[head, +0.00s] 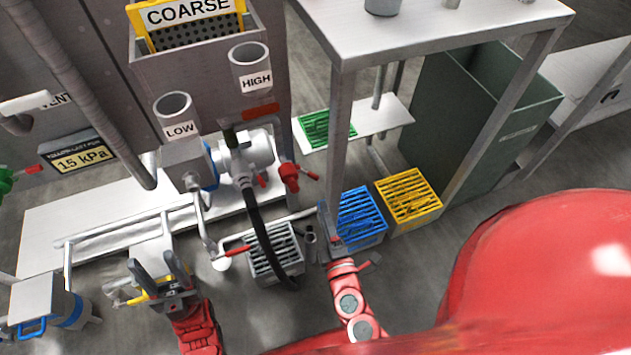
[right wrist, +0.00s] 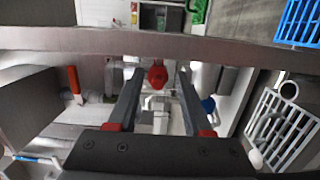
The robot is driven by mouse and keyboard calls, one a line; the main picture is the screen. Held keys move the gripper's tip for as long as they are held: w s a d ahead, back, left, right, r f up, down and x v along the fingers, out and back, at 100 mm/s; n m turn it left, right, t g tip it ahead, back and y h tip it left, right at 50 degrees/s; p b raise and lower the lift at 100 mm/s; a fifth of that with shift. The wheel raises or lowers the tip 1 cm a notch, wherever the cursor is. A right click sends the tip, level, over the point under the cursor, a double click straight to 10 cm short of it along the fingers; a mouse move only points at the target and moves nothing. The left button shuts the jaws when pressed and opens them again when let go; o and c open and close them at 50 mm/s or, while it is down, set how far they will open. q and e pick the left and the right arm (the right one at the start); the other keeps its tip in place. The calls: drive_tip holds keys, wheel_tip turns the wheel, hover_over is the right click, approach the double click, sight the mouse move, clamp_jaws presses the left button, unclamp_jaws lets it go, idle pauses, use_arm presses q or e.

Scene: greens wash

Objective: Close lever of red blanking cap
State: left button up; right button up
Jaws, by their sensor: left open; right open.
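The red blanking cap (head: 289,177) sits on the end of the pale pipe fitting, with a small red lever (head: 311,176) sticking out to its right and another red piece to its left. In the right wrist view the cap (right wrist: 157,75) appears between my finger tips, farther off than them. My right gripper (head: 325,220) is open and empty, below and right of the cap, beside the table leg; the right wrist view shows its fingers apart (right wrist: 159,72). My left gripper (head: 154,266) is open at the lower left, away from the cap.
The table leg (head: 337,140) stands close to my right gripper. A black hose (head: 259,225) hangs from the fitting over a grey crate (head: 270,262). Blue (head: 362,220) and yellow (head: 408,197) crates stand to the right. A red-handled valve lever (head: 235,251) lies left of the hose.

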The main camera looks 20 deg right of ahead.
sight(314, 179)
drive_tip(key=w, duration=0.6)
drive_tip(key=w+d, duration=0.1)
drive_tip(key=w, duration=0.3)
clamp_jaws()
